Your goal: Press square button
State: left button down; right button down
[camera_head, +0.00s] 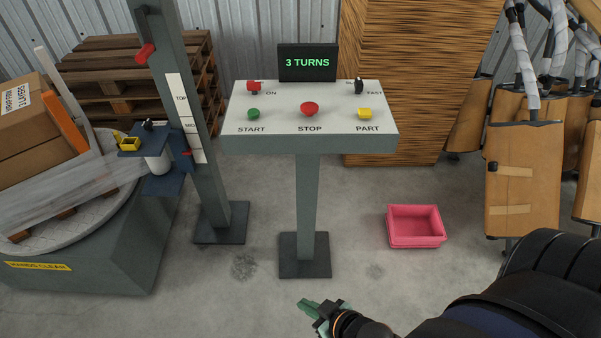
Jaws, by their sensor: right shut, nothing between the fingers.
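In the same row are a red round STOP button (309,109) and a green round START button (253,114). My right gripper (308,305) is at the bottom centre, shut and empty, with greenish fingertips pointing up and left. In the picture it is well below the panel, apart from every button. My left gripper is not in view.
A display (307,63) reading "3 TURNS" stands behind the panel. A red switch (254,86) and black knob (359,86) are in its back row. A pink bin (416,226) is on the floor at right. A grey post (184,120) and wrapping turntable (75,225) are left.

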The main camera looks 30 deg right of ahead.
aim_at(363, 113)
jog(key=z, duration=1.4)
